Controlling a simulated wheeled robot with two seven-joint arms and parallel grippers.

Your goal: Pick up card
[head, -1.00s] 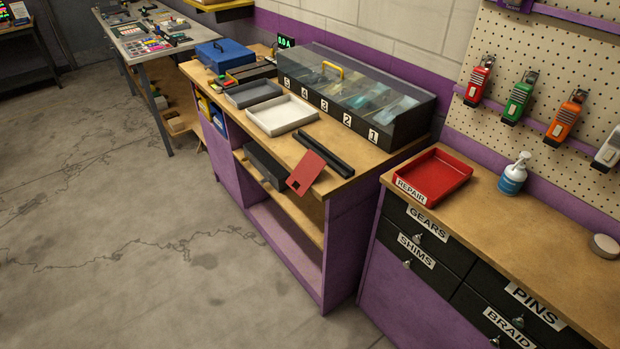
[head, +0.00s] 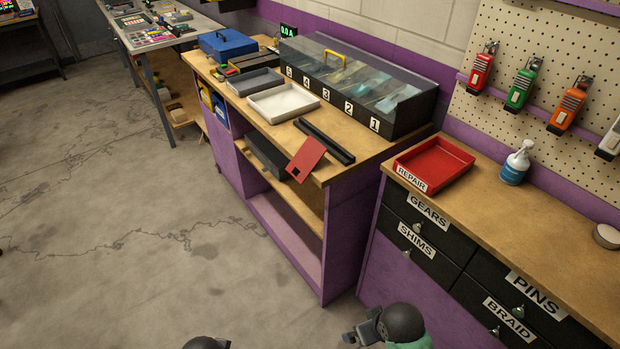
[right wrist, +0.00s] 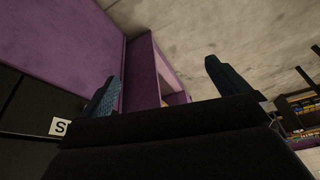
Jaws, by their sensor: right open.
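A red card (head: 306,158) with a small dark notch or mark lies at the front edge of the purple workbench (head: 336,240), tilted and partly overhanging the edge. My right gripper shows in the right wrist view (right wrist: 165,90), with its two blue fingers wide apart and nothing between them. It is low, facing the purple bench side, well apart from the card. In the head view parts of my right arm show at the bottom. A dark rounded part of mine shows at the bottom left of centre; my left gripper's fingers are not visible.
A black rail (head: 325,141) lies behind the card. A white tray (head: 284,103), a grey tray (head: 254,82) and a numbered clear-lidded case (head: 365,95) stand on the bench. A red REPAIR tray (head: 436,166) and a spray bottle (head: 516,165) stand on the right counter. The floor at left is clear.

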